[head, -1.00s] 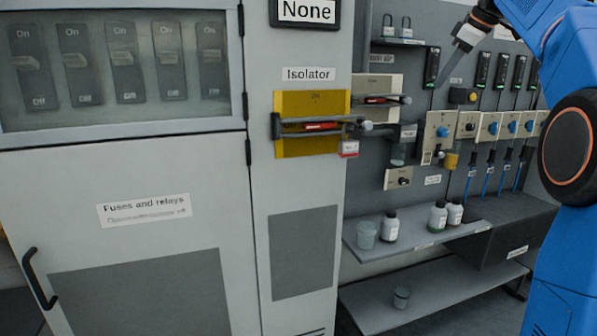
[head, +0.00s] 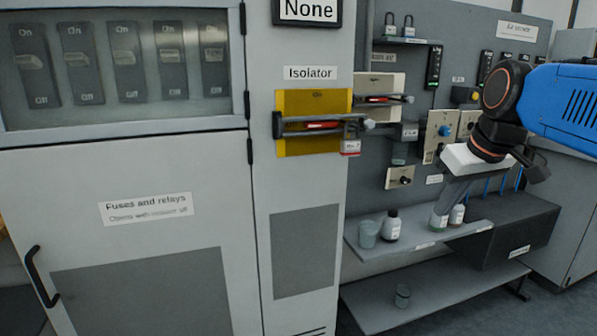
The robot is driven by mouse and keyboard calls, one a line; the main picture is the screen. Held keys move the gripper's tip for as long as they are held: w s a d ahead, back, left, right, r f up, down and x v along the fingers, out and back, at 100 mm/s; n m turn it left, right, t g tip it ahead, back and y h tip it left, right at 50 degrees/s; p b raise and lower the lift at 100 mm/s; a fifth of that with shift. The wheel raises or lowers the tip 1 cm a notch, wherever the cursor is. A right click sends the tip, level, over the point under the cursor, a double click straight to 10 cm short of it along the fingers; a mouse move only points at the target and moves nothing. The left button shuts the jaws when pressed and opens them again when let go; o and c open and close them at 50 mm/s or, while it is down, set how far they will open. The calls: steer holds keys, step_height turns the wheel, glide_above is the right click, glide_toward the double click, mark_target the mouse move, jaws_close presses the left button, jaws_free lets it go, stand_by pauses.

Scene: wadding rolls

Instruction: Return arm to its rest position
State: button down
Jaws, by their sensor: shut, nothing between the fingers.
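My blue arm (head: 565,105) reaches in from the right edge in the head view. It bends down at a dark round joint to my gripper (head: 447,208), which has a pale body and grey fingers pointing down. The gripper is shut and holds nothing.
A grey cabinet (head: 190,270) with a yellow isolator plate (head: 295,145) and a padlocked lever stands at left and centre.

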steer(key=s+f+m, duration=0.1)
steer(key=s+f, duration=0.7)
steer(key=f, duration=0.2)
steer(key=s+f+m+h, duration=0.1)
steer(key=s+f+m, duration=0.1)
steer(key=s+f, duration=0.6)
step_height(320, 180, down, 3)
steer(key=shift+a+f, duration=0.1)
steer(key=shift+a, duration=0.35)
